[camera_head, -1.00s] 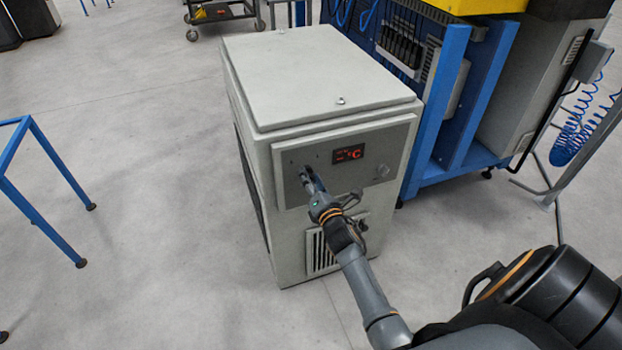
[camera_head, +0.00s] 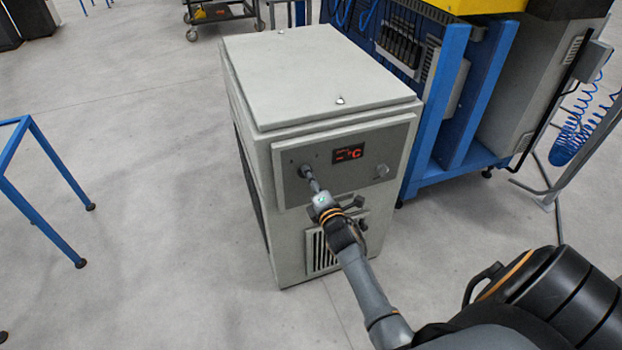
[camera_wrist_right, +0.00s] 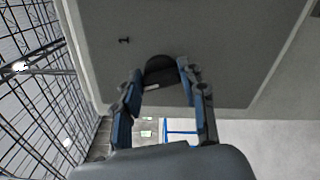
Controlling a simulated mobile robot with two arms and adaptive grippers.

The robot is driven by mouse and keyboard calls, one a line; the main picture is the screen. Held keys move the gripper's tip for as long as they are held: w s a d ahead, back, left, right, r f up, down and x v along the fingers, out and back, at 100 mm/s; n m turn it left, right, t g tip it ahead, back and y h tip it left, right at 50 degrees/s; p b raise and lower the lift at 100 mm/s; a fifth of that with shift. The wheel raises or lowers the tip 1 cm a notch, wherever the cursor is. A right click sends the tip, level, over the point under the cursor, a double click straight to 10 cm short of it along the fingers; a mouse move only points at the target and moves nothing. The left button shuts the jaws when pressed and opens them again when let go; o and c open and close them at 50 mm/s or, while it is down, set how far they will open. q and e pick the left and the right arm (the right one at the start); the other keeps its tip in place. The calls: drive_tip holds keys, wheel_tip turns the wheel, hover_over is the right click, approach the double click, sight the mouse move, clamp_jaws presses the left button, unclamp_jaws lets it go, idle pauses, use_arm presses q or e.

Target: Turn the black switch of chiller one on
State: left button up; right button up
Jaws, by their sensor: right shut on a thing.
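The chiller (camera_head: 320,85) is a pale grey box with a grey front panel (camera_head: 345,186). A red lit display on the panel (camera_head: 348,153) shows a dash and "°C". The black switch (camera_head: 305,170) sits at the panel's left side, partly covered by my right gripper (camera_head: 310,181). In the right wrist view the round black switch (camera_wrist_right: 160,72) with a pale mark lies between the two blue fingers of the right gripper (camera_wrist_right: 160,86), which are shut on it. My left gripper is not in view.
A blue frame machine (camera_head: 452,120) stands close on the chiller's right. A blue-legged table (camera_head: 45,165) is at the left. The floor between them is clear.

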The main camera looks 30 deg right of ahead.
drive_tip(key=m, duration=0.4)
drive_tip(key=m+p, duration=0.1)
drive_tip(key=m, duration=0.8)
drive_tip(key=shift+a+f, duration=0.1)
drive_tip(key=shift+f, duration=0.2)
idle(0.3)
drive_tip(key=o, duration=1.1)
drive_tip(key=shift+o, duration=0.2)
drive_tip(key=v, duration=1.2)
